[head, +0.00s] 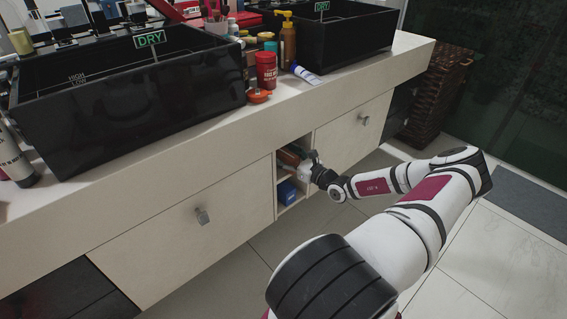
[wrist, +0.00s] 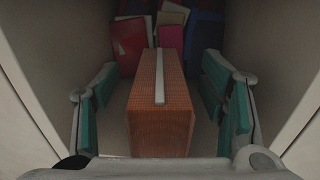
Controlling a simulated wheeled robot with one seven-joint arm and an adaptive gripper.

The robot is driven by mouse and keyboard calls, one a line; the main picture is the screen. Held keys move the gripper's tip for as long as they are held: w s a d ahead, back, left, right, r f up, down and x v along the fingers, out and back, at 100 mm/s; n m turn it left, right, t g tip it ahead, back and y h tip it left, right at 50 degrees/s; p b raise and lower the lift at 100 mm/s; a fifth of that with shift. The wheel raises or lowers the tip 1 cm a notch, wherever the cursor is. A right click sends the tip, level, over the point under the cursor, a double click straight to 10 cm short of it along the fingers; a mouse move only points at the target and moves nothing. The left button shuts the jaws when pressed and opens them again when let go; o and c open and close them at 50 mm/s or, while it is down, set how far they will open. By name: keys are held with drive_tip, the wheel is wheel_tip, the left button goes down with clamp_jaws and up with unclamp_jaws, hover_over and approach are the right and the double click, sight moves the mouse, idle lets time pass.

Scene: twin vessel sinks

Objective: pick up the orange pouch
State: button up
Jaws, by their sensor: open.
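The orange pouch (wrist: 160,118) shows in the wrist view as a block-like, orange-brown textured thing with a pale strip along its top. It stands on the floor of an open cabinet compartment. My gripper (wrist: 160,75) is open, with one teal-padded finger on each side of the pouch and a visible gap on both sides. In the head view, my gripper (head: 313,166) is at the mouth of the compartment, and an orange-brown patch of the pouch (head: 289,157) shows inside. Most of the pouch is hidden there.
The compartment's side walls (wrist: 55,45) are close outside my fingers. Several coloured book-like items (wrist: 172,37) stand behind the pouch. A blue item (head: 287,192) lies on the shelf below. The counter (head: 190,142) with black sinks and bottles overhangs the compartment.

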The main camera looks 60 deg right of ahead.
drive_tip(key=shift+w+d, duration=0.1)
drive_tip(key=shift+w, duration=0.45)
drive_tip(key=shift+r, duration=0.1)
drive_tip(key=c, duration=1.3)
